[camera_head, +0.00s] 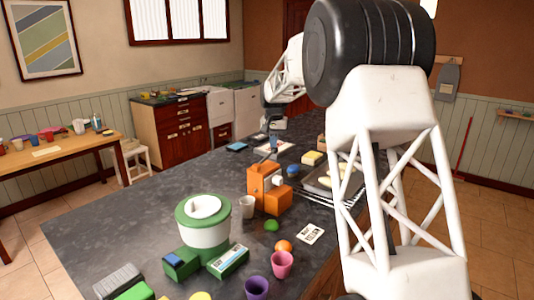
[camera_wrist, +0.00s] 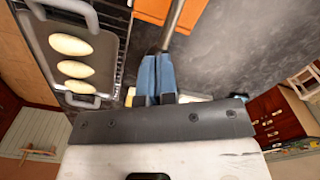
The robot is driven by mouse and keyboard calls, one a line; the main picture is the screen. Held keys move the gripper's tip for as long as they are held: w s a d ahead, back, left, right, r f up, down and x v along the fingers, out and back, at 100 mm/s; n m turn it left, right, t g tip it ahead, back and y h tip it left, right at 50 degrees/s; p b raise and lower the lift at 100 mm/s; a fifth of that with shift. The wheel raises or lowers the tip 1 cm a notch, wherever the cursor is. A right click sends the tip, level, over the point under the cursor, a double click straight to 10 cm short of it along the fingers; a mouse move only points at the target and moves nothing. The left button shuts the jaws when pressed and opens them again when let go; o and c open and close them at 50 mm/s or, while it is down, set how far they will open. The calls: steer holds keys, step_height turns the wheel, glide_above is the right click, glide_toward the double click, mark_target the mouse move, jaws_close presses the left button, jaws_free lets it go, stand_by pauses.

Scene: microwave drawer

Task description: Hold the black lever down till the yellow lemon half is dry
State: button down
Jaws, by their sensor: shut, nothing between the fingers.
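An orange press (camera_head: 264,190) stands on the dark worktop, and its orange body shows at the top of the wrist view (camera_wrist: 155,10). Its lever (camera_head: 267,157) slants up and away; in the wrist view the grey lever rod (camera_wrist: 174,25) runs down to my fingertips. My gripper (camera_wrist: 156,62) has its blue fingers shut with nothing between them, at the lever's far end. I cannot tell whether they touch it. The lever's black end is hidden or too small to tell. I cannot make out a yellow lemon half in the press. A pale cup (camera_head: 247,207) stands beside the press.
A tray with pale oval loaves (camera_wrist: 72,68) sits on a wire rack right of the press in the head view. A green-and-white tub (camera_head: 204,226), pink cup (camera_head: 281,264), green dome (camera_head: 271,225) and orange round thing (camera_head: 284,246) stand nearer.

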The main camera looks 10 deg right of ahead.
step_height(320, 180, up, 9)
steer(key=shift+f, duration=0.2)
stand_by(1.1)
steer(key=shift+s, duration=0.1)
steer(key=s+d+r+n+t, duration=0.1)
steer(key=s, duration=1.6)
steer(key=s+d+r, duration=0.1)
steer(key=s+r, duration=0.1)
steer(key=s, duration=1.4)
steer(key=s+f, duration=0.4)
steer(key=s, duration=0.6)
steer(key=s+f+n+t, duration=0.1)
steer(key=s+f, duration=0.4)
steer(key=s, duration=0.5)
steer(key=s+f, duration=0.4)
steer(key=s, duration=0.6)
steer(key=shift+s+f+n+t, duration=0.3)
steer(key=shift+s+f+n, duration=0.1)
steer(key=shift+d, duration=0.1)
